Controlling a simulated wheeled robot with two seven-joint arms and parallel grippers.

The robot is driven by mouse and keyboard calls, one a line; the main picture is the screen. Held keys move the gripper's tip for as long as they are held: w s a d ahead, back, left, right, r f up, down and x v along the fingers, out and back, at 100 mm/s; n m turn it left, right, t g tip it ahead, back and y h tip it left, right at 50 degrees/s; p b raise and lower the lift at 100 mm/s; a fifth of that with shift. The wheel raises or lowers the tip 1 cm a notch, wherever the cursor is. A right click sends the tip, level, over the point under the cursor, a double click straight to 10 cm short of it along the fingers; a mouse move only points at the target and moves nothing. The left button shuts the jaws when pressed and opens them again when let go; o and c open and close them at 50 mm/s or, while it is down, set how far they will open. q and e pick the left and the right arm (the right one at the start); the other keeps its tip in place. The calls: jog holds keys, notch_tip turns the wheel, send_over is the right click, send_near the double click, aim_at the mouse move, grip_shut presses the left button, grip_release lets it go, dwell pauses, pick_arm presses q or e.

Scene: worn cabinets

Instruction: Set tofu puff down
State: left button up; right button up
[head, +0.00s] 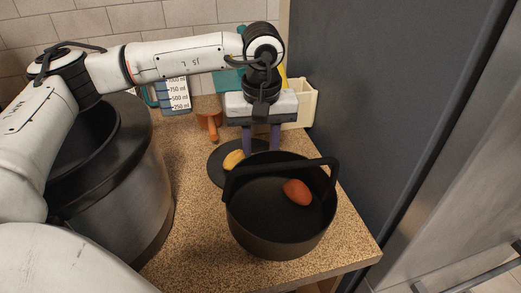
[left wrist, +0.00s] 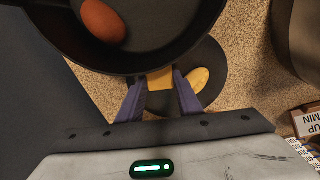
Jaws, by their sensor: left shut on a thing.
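My left gripper (head: 261,146) points down behind the black pot, over the dark round plate (head: 216,170). In the left wrist view its purple fingers are shut on a tan block, which looks like the tofu puff (left wrist: 160,79). In the head view that block is hidden behind the pot's rim and handle. A second yellow, rounded piece (head: 233,159) lies on the plate beside the fingers; it also shows in the left wrist view (left wrist: 200,79). I cannot tell whether the held block touches the plate. My right gripper is not in view.
The black pot (head: 262,228) with a raised handle stands close in front and holds a reddish-brown egg-shaped item (head: 297,192). A large steel pot (head: 122,195) stands left. An orange-handled tool (head: 211,125), measuring jug (head: 174,95) and cream bin (head: 303,104) are behind. A dark panel bounds the right.

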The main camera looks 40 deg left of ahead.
pick_arm(q)
jog(key=shift+f, duration=0.1)
jog(key=o, duration=1)
jog(key=shift+o, duration=0.2)
notch_tip(320, 180, up, 12)
jog(key=shift+s+d+b, duration=0.45)
